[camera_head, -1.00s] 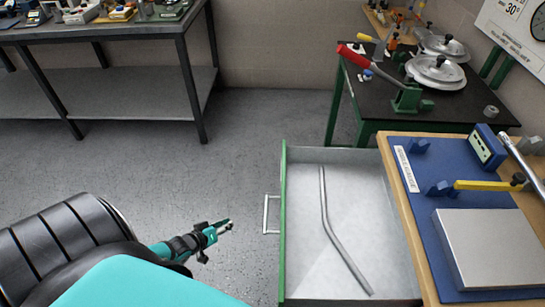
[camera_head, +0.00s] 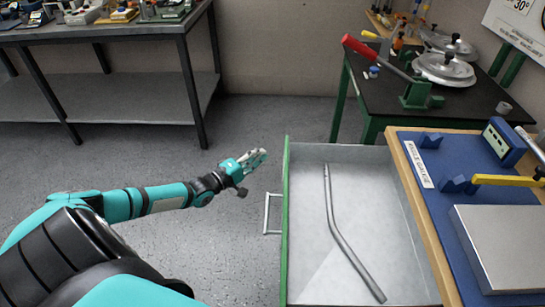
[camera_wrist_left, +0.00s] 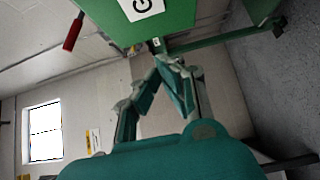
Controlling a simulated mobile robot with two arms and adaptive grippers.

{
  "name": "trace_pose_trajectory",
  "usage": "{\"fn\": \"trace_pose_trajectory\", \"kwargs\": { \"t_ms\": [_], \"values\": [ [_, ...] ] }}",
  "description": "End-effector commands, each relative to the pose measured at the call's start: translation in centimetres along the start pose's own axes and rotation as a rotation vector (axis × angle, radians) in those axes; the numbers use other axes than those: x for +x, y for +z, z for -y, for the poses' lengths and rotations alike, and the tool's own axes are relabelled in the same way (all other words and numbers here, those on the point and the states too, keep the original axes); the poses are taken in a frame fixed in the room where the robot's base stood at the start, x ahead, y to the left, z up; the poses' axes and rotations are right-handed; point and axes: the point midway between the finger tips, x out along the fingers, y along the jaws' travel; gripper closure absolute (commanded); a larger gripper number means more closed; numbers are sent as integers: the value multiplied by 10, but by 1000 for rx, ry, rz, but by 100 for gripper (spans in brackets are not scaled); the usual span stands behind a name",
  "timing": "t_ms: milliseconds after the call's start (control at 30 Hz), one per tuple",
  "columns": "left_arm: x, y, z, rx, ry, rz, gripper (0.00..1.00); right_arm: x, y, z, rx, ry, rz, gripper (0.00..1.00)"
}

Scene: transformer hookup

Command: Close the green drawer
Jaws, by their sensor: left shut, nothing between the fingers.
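The green drawer (camera_head: 286,240) is pulled out at the lower right of the head view, with its green front and a pale handle (camera_head: 269,214) facing left. A bent metal tube (camera_head: 338,230) lies inside on the drawer's grey floor. My left gripper (camera_head: 258,157) is shut and empty, just left of the drawer front near its far end, apart from it in the picture. In the left wrist view the closed fingers (camera_wrist_left: 165,62) point up toward a green surface (camera_wrist_left: 165,20) with a white label. My right gripper is not in view.
A workbench with a blue mat (camera_head: 440,215) borders the drawer on the right. A black-topped table (camera_head: 460,108) with a red-handled tool (camera_head: 375,55) and pot lids stands behind. A dark bench (camera_head: 110,35) is at the far left. Open floor (camera_head: 150,165) lies left of the drawer.

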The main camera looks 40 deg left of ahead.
Motion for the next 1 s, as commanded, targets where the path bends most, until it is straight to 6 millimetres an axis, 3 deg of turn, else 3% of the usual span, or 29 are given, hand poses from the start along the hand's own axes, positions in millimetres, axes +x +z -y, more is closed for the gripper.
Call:
{"fn": "trace_pose_trajectory", "kwargs": {
  "t_ms": [33,233,833,1000],
  "values": [
    [10,2,-2,-1,5,0,100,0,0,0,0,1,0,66],
    [27,22,-2,-1,1,0,100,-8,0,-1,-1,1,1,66],
    [34,30,0,0,0,0,100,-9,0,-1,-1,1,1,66],
    [46,42,0,-3,2,1,100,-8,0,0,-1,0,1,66]
  ]
}}
